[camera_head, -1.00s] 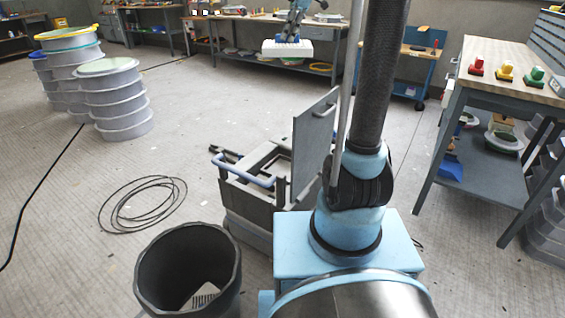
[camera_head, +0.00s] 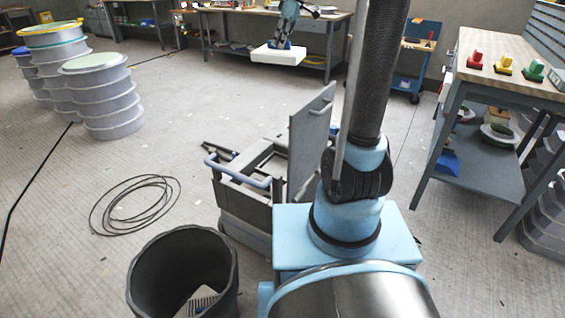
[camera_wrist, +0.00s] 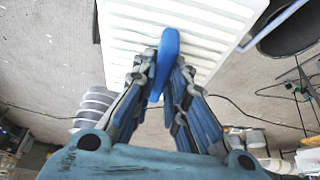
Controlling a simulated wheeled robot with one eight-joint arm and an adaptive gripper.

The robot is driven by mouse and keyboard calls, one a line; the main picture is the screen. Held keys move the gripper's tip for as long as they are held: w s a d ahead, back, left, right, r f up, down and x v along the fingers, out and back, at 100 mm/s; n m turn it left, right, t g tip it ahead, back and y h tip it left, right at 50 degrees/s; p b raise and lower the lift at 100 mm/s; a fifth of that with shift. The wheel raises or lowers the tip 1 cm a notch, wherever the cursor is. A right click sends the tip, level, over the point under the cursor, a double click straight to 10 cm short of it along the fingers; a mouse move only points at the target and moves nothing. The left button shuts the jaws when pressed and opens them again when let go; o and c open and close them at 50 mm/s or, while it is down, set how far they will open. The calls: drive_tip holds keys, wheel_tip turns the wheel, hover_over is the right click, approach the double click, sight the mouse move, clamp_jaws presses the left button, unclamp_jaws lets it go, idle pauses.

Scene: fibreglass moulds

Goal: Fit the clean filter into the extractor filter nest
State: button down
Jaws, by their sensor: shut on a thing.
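The clean filter (camera_head: 276,56) is a flat white panel, held up in the air beyond the extractor in the head view. In the wrist view the filter (camera_wrist: 225,25) shows white pleats and a blue tab (camera_wrist: 163,70). My gripper (camera_wrist: 164,66) is shut on that tab, one finger on each side; the gripper (camera_head: 284,46) looks small in the head view. The extractor (camera_head: 235,207) is a grey box on the floor with its lid (camera_head: 310,140) standing open. Its filter nest (camera_head: 264,163) is a recess in the top, partly hidden by the lid.
A black bin (camera_head: 150,280) with a pale slatted piece (camera_head: 198,302) in it stands at the front. A cable coil (camera_head: 135,205) lies left of the extractor. Stacked round moulds (camera_head: 105,105) stand at left, a workbench (camera_head: 510,60) at right.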

wheel_tip(320, 180, down, 12)
drive_tip(key=w+m+t+h, duration=0.2)
drive_tip(key=m+t+h, duration=0.1)
drive_tip(key=m, duration=0.7)
drive_tip(key=m+g+h, duration=0.5)
drive_tip(key=m+g, duration=0.2)
drive_tip(key=m, duration=2.1)
hover_over(282, 169)
wheel_tip(282, 169, down, 30)
drive_tip(key=f, duration=0.1)
drive_tip(key=shift+w+a+f, duration=0.1)
drive_tip(key=shift+f, duration=4.5)
